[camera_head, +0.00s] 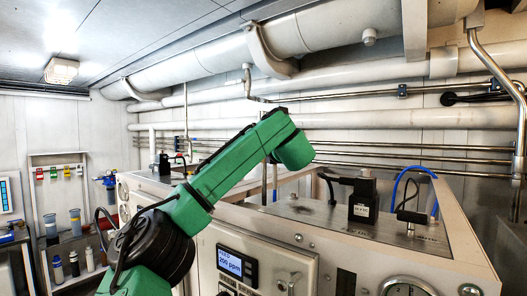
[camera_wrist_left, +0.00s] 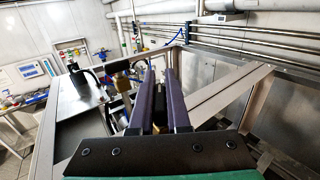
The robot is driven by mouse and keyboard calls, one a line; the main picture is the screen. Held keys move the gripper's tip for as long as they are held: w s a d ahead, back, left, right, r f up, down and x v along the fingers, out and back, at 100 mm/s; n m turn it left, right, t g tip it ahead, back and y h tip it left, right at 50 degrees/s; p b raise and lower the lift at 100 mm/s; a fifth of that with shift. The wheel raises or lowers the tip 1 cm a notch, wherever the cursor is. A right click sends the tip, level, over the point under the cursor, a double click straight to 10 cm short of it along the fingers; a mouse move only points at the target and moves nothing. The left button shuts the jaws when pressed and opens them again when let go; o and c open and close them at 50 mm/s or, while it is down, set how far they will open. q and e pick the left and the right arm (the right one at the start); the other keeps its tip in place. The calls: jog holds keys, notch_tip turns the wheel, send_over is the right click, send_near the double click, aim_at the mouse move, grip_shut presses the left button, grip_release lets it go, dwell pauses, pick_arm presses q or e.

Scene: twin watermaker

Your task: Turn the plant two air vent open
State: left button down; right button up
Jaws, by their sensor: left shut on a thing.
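My left gripper (camera_wrist_left: 160,72) has its two purple fingers close together in the left wrist view. They are closed on a narrow dark part (camera_wrist_left: 159,95) that appears to be the air vent's handle; the fingers hide most of it. A little brass shows low between the fingers. In the head view my green left arm reaches up across the white plant cabinet and bends down behind its front edge; the gripper's fingertips are hidden there. Which way the vent is turned cannot be told. My right gripper is in neither view.
On the cabinet top in the head view stand a black labelled block (camera_head: 362,207), a T-handled fitting (camera_head: 410,216) and a blue hose (camera_head: 399,188). A display (camera_head: 230,264) is on the front panel. Pipes (camera_head: 350,118) run along the back wall. A bottle shelf (camera_head: 62,240) stands at left.

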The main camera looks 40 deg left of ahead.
pick_arm(q)
jog(key=n+g+p, duration=0.1)
jog(key=n+g, duration=0.1)
jog(key=s+n+g+y+p, duration=0.1)
jog(key=g+p, duration=0.1)
jog(key=g, duration=0.1)
jog(key=n+g+y+p, duration=0.1)
jog(key=n+g+p, duration=0.1)
jog(key=g, duration=0.1)
jog(key=shift+s+a+f+n, duration=0.1)
jog(key=shift+s+a+n, duration=0.1)
jog(key=shift+n, duration=0.1)
jog(key=shift+f, duration=0.1)
jog(key=c, duration=0.9)
grip_release()
jog(key=shift+a, duration=0.1)
